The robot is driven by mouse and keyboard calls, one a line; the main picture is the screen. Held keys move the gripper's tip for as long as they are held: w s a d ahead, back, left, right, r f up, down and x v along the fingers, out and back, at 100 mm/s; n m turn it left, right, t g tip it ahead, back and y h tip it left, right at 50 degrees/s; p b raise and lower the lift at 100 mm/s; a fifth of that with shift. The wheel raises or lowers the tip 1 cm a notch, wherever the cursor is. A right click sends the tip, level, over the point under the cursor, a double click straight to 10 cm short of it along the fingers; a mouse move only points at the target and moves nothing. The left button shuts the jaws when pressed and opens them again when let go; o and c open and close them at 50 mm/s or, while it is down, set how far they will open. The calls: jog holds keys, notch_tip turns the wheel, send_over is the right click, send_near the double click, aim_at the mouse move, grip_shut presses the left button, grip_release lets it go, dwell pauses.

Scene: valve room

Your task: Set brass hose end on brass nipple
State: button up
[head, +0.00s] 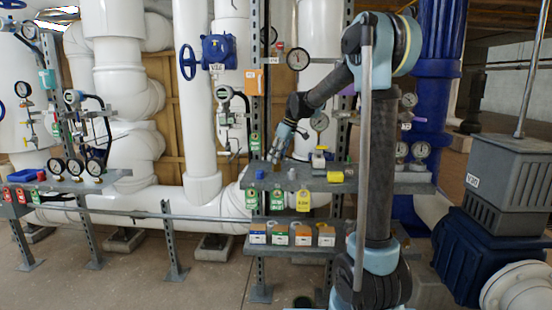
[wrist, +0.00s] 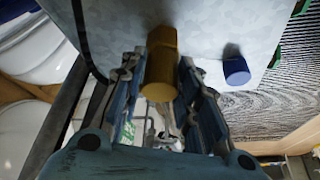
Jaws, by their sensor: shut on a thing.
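My gripper (wrist: 158,88) points down over the left end of the grey shelf (head: 385,188). It also shows in the head view (head: 277,158), small and partly blurred into the shelf fittings. In the wrist view its two fingers are shut on a brass cylinder, the brass hose end (wrist: 160,62), between the fingertips. The hose end reaches out past the fingertips over the grey plate (wrist: 208,28). I cannot make out the brass nipple as a separate piece, nor tell whether the hose end touches anything.
A blue cylinder (wrist: 236,71) stands on the plate right of the hose end. A yellow cylinder (head: 336,177) lies farther right on the shelf. A dial gauge (head: 319,122) rises behind. Several coloured boxes (head: 280,238) stand on a lower shelf. White pipes (head: 197,100) stand behind left.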

jog(key=o, duration=1)
jog(key=shift+c, duration=0.2)
jog(key=shift+r, duration=0.1)
jog(key=v, duration=1.1)
jog(key=s+d+f+m+h, duration=0.1)
jog(key=s+d+f+m, duration=0.2)
jog(key=s+d, duration=0.6)
jog(key=s+d+f+m+h, duration=0.1)
jog(key=s+d+f+m, duration=0.2)
jog(key=s+f, duration=0.5)
jog(key=s+d+f+m+h, duration=0.1)
jog(key=s+d+f+m, duration=0.2)
jog(key=s+f, duration=0.5)
jog(key=s+d+f+m+h, duration=0.1)
jog(key=s+d+f+m, duration=0.2)
jog(key=s+f, duration=0.5)
jog(key=s+d, duration=0.1)
jog(key=s, duration=0.6)
jog(key=shift+d+f, duration=0.15)
jog(key=shift+d, duration=0.15)
